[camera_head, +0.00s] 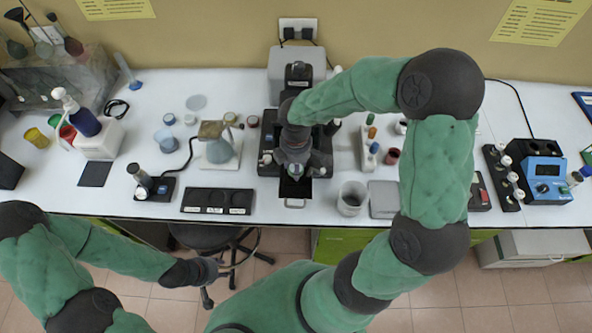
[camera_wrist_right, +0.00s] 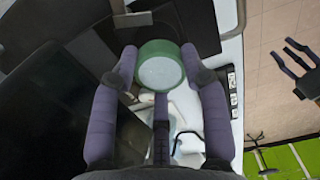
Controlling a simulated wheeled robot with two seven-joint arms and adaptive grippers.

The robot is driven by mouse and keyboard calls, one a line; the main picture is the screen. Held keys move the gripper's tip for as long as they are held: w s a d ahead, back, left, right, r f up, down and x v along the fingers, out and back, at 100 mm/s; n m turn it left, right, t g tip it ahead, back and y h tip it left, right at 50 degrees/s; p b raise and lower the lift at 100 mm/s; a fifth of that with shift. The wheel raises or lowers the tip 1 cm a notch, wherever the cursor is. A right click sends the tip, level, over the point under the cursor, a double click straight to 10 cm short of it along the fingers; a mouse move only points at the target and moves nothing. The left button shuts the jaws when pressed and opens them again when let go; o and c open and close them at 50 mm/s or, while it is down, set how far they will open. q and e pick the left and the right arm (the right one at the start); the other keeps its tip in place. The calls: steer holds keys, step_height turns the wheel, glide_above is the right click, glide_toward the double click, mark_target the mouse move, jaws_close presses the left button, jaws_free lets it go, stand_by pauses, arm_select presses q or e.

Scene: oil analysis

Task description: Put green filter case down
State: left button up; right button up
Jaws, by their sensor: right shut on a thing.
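The green filter case (camera_wrist_right: 160,48) is round with a pale grey face. In the right wrist view it sits between the fingertips of my right gripper (camera_wrist_right: 160,65), which is shut on it. In the head view my right gripper (camera_head: 294,168) points down over the black instrument (camera_head: 268,165) at the middle of the bench and hides most of the case. I cannot tell whether the case touches a surface. My left gripper (camera_head: 205,270) is low in front of the bench, away from the case. Its fingers (camera_wrist_right: 298,67) look spread and empty in the right wrist view.
A beaker (camera_head: 352,198) and a grey plate (camera_head: 384,200) stand right of the instrument. A flask (camera_head: 218,150) and a black strip (camera_head: 217,201) are to its left. A blue meter (camera_head: 545,178) is far right. Some white bench between these is clear.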

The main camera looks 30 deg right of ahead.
steer(key=f, duration=0.4)
steer(key=shift+w+d+b, duration=0.2)
steer(key=shift+b, duration=0.2)
steer(key=shift+r, duration=0.15)
